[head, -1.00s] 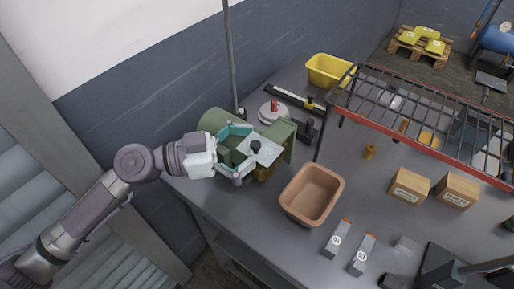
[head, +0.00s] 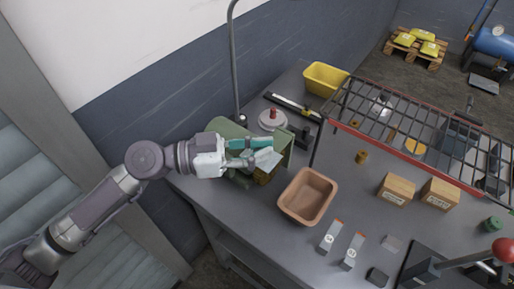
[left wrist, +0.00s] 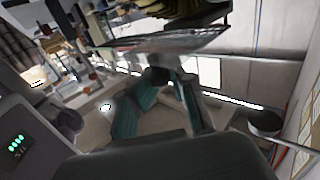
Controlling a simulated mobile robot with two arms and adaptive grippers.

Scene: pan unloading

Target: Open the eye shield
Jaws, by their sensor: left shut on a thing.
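The green bench grinder (head: 227,128) stands at the left end of the table. Its eye shield (head: 270,163) is a clear, pale plate on the grinder's near side, partly covered by my fingers. In the left wrist view the shield (left wrist: 165,42) shows as a thin, see-through sheet above the fingertips. My left gripper (head: 265,149) reaches in from the left with its teal fingers at the shield. In the left wrist view the fingers (left wrist: 160,84) close around a small dark knob (left wrist: 157,75); the exact contact is blurred. My right gripper is out of view.
A brown bin (head: 308,196) stands close in front of the grinder. A yellow bin (head: 325,79) is behind it, and a wire rack (head: 420,125) stands to the right. A grey post (head: 235,60) rises behind the grinder.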

